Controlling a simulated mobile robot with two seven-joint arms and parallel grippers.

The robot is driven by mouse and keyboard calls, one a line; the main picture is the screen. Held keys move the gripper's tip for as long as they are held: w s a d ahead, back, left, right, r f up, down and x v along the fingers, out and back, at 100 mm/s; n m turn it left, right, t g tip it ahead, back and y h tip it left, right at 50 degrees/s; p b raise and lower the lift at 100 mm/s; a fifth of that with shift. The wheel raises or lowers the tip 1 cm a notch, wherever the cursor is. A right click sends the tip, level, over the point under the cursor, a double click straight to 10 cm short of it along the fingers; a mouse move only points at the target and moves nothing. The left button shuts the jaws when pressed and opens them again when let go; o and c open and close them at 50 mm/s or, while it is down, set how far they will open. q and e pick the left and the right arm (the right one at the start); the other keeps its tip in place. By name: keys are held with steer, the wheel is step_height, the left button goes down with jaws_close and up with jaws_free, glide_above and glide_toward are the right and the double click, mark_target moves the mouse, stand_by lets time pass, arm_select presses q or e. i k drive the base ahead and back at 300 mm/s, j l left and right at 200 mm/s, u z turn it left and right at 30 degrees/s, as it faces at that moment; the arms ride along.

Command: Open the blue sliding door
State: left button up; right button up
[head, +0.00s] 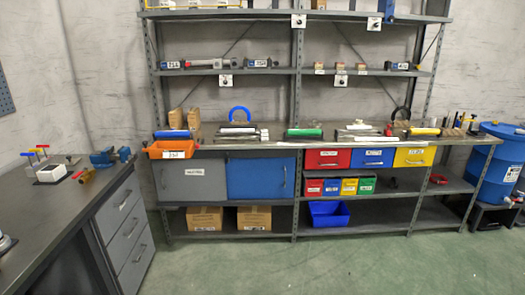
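The blue sliding door (260,177) is the right-hand panel of a low cabinet under the shelf unit's worktop. A thin light handle (285,177) stands upright near its right edge. A grey door panel (190,181) with a white label and a handle near its left edge fills the left half of the cabinet. The two panels meet near the middle, and no open gap shows between them. Neither of my grippers is in view.
A grey workbench (60,222) with drawers stands at the left. An orange bin (170,150) sits at the worktop's front edge above the grey door. Cardboard boxes (254,218) and a blue crate (328,213) are below. The green floor (300,265) in front is clear.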

mark_target(264, 178)
steer(key=i+u, duration=0.1)
steer(key=i, duration=0.6)
steer(key=i+l, duration=0.15)
steer(key=i, duration=0.55)
steer(key=i+l+u, duration=0.15)
steer(key=i, duration=0.35)
steer(key=i+l+u, duration=0.2)
steer(key=i+l, duration=0.4)
steer(key=l, duration=0.15)
steer(key=i+l+z, duration=0.15)
steer(key=l, duration=0.15)
steer(key=i+l, duration=0.1)
steer(key=l, duration=0.2)
steer(key=i+l+z, duration=0.1)
steer(key=l+z, duration=0.15)
steer(key=l, duration=0.6)
